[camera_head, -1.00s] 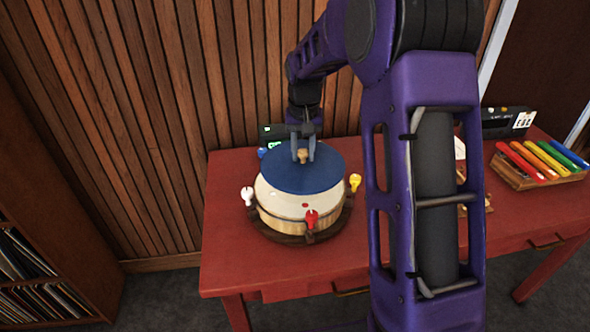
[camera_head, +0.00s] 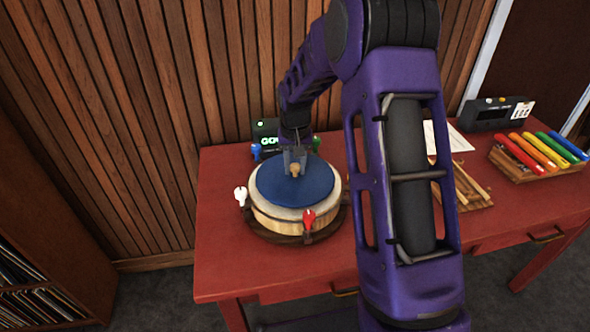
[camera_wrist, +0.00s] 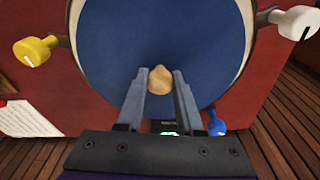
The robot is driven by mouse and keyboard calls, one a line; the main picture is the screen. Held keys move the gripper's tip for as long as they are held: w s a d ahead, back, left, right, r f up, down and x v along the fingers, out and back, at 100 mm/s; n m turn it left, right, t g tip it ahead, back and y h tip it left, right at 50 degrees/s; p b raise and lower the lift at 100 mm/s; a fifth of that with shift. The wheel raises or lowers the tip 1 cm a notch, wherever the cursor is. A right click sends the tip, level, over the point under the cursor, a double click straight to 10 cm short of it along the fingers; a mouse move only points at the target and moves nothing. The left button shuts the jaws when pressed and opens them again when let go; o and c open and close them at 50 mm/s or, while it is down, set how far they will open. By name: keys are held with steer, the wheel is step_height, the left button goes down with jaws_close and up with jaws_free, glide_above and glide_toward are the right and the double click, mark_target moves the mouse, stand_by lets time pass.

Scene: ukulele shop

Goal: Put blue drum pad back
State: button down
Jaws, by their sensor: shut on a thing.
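The blue drum pad (camera_head: 276,187) is a flat round disc with a small wooden knob (camera_wrist: 160,79) at its middle. My gripper (camera_head: 294,168) is shut on the knob from above. In the wrist view, the two fingers of my gripper (camera_wrist: 159,76) sit on either side of the knob. The pad lies flat over the top of the drum (camera_head: 270,222), roughly centred, with a pale rim showing around it. I cannot tell whether it touches the drumhead. The drum has white, red, blue and green pegs in the head view; a yellow peg (camera_wrist: 38,50) shows in the wrist view.
The drum stands on a red table (camera_head: 226,262) against a slatted wood wall. A small black device with a green display (camera_head: 265,132) is behind it. To the right are a wooden tray with sticks (camera_head: 465,190), coloured bars (camera_head: 540,150), and a black box (camera_head: 497,114).

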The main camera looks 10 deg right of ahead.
mark_target(295, 172)
steer(key=shift+f, duration=0.5)
steer(key=shift+f, duration=0.2)
steer(key=c, duration=0.5)
jaws_free()
steer(key=shift+c, duration=0.2)
steer(key=shift+r, duration=0.1)
step_height(295, 172, up, 12)
steer(key=s, duration=0.1)
steer(key=shift+s+a+p, duration=0.15)
steer(key=shift+s+p, duration=0.05)
steer(key=shift+p, duration=0.1)
